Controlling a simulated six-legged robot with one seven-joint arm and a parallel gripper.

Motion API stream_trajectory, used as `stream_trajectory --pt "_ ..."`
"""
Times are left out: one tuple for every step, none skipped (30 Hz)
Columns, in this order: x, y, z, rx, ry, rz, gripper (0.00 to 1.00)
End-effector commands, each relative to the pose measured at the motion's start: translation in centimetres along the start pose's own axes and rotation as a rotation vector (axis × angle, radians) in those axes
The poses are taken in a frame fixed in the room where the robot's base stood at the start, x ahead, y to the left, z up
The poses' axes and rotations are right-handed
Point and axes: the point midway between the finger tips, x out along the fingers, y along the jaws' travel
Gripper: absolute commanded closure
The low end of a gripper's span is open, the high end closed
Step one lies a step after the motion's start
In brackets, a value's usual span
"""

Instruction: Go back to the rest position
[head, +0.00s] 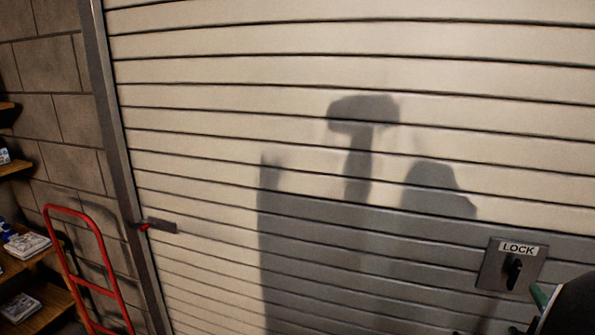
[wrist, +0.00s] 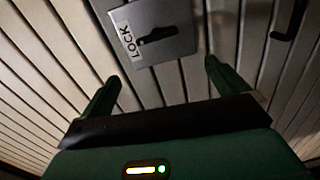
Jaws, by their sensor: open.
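My gripper (wrist: 160,82) shows in the wrist view with its two green fingers spread wide and nothing between them. A grey metal plate (wrist: 179,48) with a LOCK label and a dark handle (wrist: 158,36) is beyond the fingertips, apart from them as far as I can tell. In the head view the lock plate (head: 492,275) is at the lower right on the shutter door, its dark handle (head: 513,270) pointing roughly up and down. A dark part of my arm covers the lower right corner there.
A pale slatted shutter door (head: 220,110) fills most of the head view, with shadows on it. A small latch with a red part (head: 158,226) is at its left edge. A red hand truck (head: 80,212) leans by the block wall, beside wooden shelves (head: 45,305).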

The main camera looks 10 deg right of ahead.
Motion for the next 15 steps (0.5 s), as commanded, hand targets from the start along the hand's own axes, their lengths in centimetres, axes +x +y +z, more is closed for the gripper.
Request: stream_trajectory --pt "0.6 0.6 -1.4 0.039 0.002 -0.018 0.01" --pt "1.0 0.9 -2.2 0.073 -0.002 -0.035 0.01" --pt "1.4 1.2 -3.4 0.121 -0.010 -0.064 0.01" --pt "1.6 1.5 -4.3 0.161 -0.016 -0.087 0.01" --pt "1.8 1.7 -5.4 0.204 -0.023 -0.111 0.01" --pt "1.9 2.0 -6.8 0.262 -0.032 -0.144 0.01" --pt "1.9 2.2 -7.9 0.304 -0.039 -0.170 0.01" --pt "1.9 2.3 -9.0 0.346 -0.047 -0.197 0.01" --pt "1.7 2.5 -10.5 0.402 -0.058 -0.235 0.01" --pt "1.4 2.6 -11.6 0.444 -0.065 -0.263 0.01" --pt "1.1 2.7 -12.8 0.486 -0.074 -0.293 0.01" --pt "0.5 2.9 -14.3 0.539 -0.084 -0.333 0.01" --pt "0.0 3.0 -15.5 0.580 -0.093 -0.364 0.01" --pt "-0.6 3.0 -16.7 0.619 -0.102 -0.397 0.01" --pt "-1.5 3.1 -18.3 0.670 -0.116 -0.442 0.01"
